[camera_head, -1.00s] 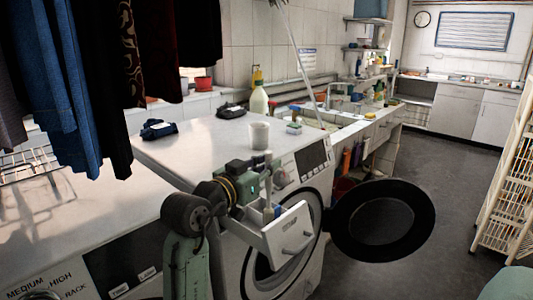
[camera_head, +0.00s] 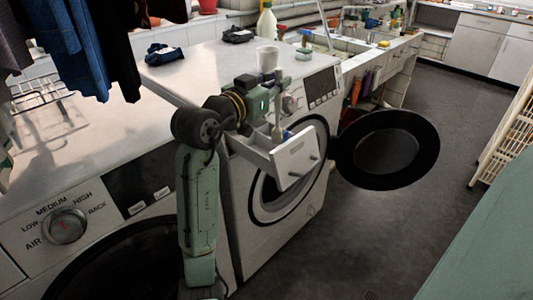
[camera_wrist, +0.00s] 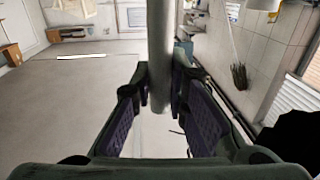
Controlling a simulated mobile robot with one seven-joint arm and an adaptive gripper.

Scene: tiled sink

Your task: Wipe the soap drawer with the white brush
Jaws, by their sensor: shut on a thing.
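The soap drawer (camera_head: 297,160) is a white box pulled out from the front of the washing machine. My gripper (camera_head: 277,90) is above the drawer's open top. It is shut on the white brush (camera_head: 278,112), which is held about upright. The brush's lower end reaches down to the drawer's open top; whether it touches the inside is hard to tell. A small blue part shows beside it in the drawer. In the wrist view the brush's pale handle (camera_wrist: 160,50) runs between my two dark fingers. The brush head is hidden there.
The washing machine's round door (camera_head: 388,148) stands open to the right of the drawer. A white cup (camera_head: 267,60) and a bottle (camera_head: 267,22) stand on top behind my gripper. Clothes (camera_head: 75,45) hang at upper left.

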